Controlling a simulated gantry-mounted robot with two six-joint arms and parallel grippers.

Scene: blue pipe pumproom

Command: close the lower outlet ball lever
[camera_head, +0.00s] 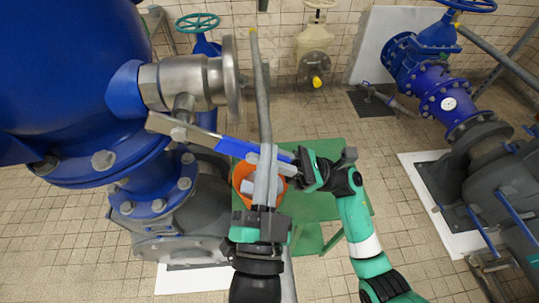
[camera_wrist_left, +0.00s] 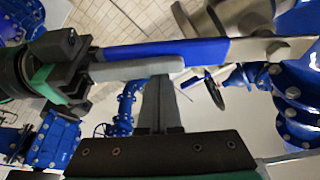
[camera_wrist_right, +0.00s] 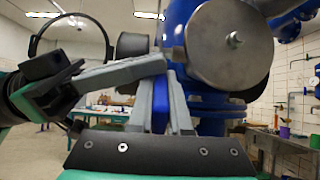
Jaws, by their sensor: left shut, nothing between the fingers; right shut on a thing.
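The outlet ball valve (camera_head: 188,84) is a silver body with a round flange on the blue vessel in the head view. Its lever has a bare metal shank (camera_head: 172,127) and a blue handle (camera_head: 232,147), running right and slightly downward below the body. The blue handle (camera_wrist_left: 185,52) also crosses the upper left wrist view. My right gripper (camera_head: 252,159) comes from the right and is shut on the blue handle; its fingers (camera_wrist_right: 166,72) stand upright in the right wrist view. My left gripper (camera_head: 267,150) is shut and empty, its fingers close beside the right gripper's fingers.
An orange bucket (camera_head: 243,172) stands on a green table (camera_head: 318,208) beneath the grippers. A thin grey pipe (camera_head: 262,95) rises past the handle. Blue pipework (camera_head: 440,92) stands on the right. The tiled floor between (camera_head: 345,125) is clear.

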